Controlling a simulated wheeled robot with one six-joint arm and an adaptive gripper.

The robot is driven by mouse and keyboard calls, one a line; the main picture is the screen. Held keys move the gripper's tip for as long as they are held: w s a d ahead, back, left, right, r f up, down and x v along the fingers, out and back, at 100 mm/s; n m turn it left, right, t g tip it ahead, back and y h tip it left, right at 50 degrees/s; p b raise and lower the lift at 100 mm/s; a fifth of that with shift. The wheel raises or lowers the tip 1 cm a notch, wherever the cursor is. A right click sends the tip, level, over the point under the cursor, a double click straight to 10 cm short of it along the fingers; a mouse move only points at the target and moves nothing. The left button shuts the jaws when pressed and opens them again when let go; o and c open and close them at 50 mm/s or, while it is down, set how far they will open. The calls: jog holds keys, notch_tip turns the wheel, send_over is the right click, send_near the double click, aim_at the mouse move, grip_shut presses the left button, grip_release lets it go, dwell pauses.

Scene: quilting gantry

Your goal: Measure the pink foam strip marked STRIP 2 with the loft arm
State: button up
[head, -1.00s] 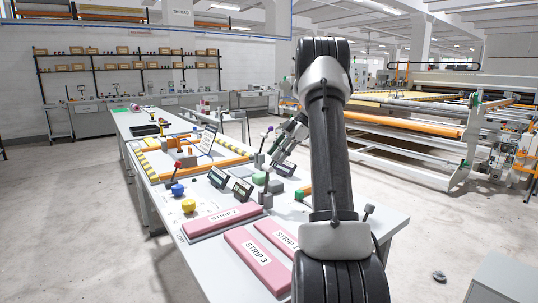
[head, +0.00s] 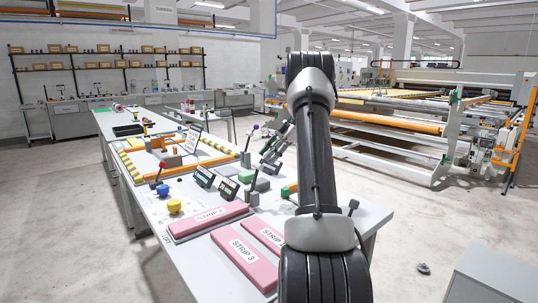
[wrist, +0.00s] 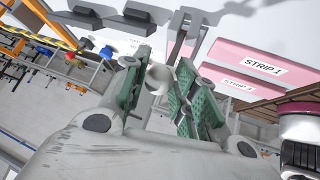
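Three pink foam strips lie on the table. One strip (head: 236,208), at the back left, has a label too small to read surely. The strip marked STRIP 3 (head: 262,272) lies in front of it, beside the one marked STRIP 1 (head: 262,230). STRIP 1 also shows in the wrist view (wrist: 225,52). My gripper (head: 272,150) is over the table's right part, near a lever with a purple ball (head: 256,126). In the wrist view, its green-padded fingers (wrist: 157,98) are apart, with a pale rounded thing (wrist: 160,76) showing between or beyond them. I cannot tell which part is the loft arm.
A red-knobbed lever (head: 161,164), a blue knob (head: 162,189) and a yellow knob (head: 174,206) stand at the table's left. The floor to the left is clear.

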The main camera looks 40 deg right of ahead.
jog(key=o, duration=0.3)
jog(key=shift+d+f, duration=0.3)
jog(key=shift+o, duration=0.5)
jog(key=shift+a+r, duration=0.1)
jog(key=shift+r, duration=0.05)
jog(key=v, duration=1.2)
